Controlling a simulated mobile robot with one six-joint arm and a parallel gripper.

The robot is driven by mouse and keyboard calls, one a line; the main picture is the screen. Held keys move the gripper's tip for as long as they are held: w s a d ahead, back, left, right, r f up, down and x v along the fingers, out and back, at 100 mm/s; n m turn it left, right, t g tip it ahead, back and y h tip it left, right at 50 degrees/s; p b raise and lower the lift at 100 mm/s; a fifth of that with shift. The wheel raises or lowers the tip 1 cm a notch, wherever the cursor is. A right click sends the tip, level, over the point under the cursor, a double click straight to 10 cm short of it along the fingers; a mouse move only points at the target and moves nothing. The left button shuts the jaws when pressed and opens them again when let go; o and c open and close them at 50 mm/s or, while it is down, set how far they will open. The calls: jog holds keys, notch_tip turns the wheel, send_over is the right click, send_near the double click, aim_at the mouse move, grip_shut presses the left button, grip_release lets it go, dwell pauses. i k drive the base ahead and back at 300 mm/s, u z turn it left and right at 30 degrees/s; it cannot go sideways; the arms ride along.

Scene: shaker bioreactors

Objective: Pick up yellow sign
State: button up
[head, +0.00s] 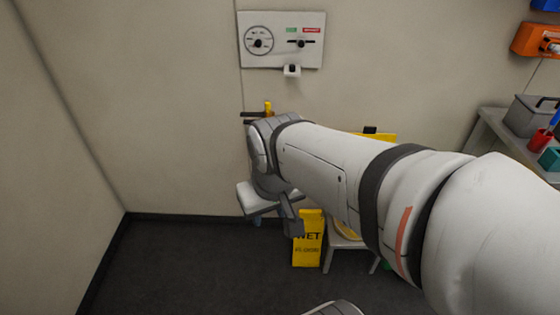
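The yellow sign (308,246) stands upright on the dark floor near the back wall, with "WET" in dark letters on its face. My arm reaches across from the right, and its wrist bends down above and left of the sign. My gripper (292,226) points down at the sign's upper left and overlaps that corner in the picture. Whether it touches the sign cannot be told. Its fingers are small and dark, and their opening is not clear.
A light stool (341,242) stands right of the sign, partly hidden by my arm. A control panel (281,40) is on the back wall. At right is a bench with a grey box (530,116) and a red cup (540,140). The floor at left is clear.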

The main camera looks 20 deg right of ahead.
aim_at(306, 248)
jog(key=z, duration=0.75)
jog(key=i, duration=1.1)
jog(key=z, duration=0.55)
jog(key=k, duration=0.8)
jog(key=z, duration=0.2)
jog(key=i, duration=0.85)
jog(key=u, duration=0.1)
